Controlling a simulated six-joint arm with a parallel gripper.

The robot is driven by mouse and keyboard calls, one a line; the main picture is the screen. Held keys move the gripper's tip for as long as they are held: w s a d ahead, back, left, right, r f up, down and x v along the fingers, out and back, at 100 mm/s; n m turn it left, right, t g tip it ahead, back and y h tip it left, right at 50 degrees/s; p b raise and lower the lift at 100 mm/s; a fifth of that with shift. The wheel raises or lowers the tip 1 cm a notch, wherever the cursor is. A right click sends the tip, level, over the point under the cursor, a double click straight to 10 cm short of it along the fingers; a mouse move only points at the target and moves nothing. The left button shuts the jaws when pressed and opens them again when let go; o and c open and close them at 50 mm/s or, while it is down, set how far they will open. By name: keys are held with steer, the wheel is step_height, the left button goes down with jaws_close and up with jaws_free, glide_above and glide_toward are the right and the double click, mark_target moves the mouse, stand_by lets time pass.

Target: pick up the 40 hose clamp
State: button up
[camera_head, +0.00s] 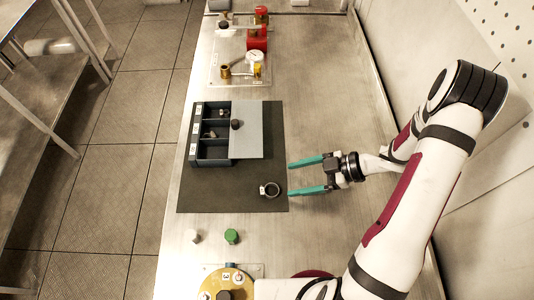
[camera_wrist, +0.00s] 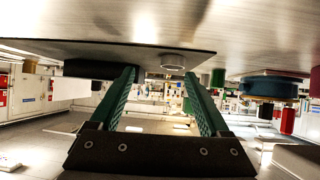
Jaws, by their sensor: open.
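The hose clamp (camera_head: 270,189), a small metal ring with a dark part at its side, lies on the dark mat (camera_head: 215,192) near its front right corner. It also shows as a pale ring (camera_wrist: 173,62) between the fingertips in the wrist view, which looks upside down, and farther out than them. My gripper (camera_head: 290,179) has two teal fingers, spread apart and empty, pointing left at the mat's right edge. In the head view the clamp is just left of the fingertips, nearer the lower finger. The fingers also show in the wrist view (camera_wrist: 160,75). No marking is readable on the clamp.
A dark compartment box (camera_head: 213,154) with a grey panel (camera_head: 247,140) and a black knob stands behind the clamp on the mat. A green cap (camera_head: 232,236) and a white cap (camera_head: 194,236) stand in front. A gauge assembly (camera_head: 240,68) is at the back. The bench at right is clear.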

mark_target(265, 191)
steer(key=shift+s+a+f+n+g+y, duration=0.15)
steer(key=shift+s+a+n+g+y, duration=0.25)
steer(key=shift+s, duration=0.4)
steer(key=x, duration=0.4)
steer(key=shift+a+f, duration=0.1)
steer(key=shift+a, duration=0.2)
jaws_close()
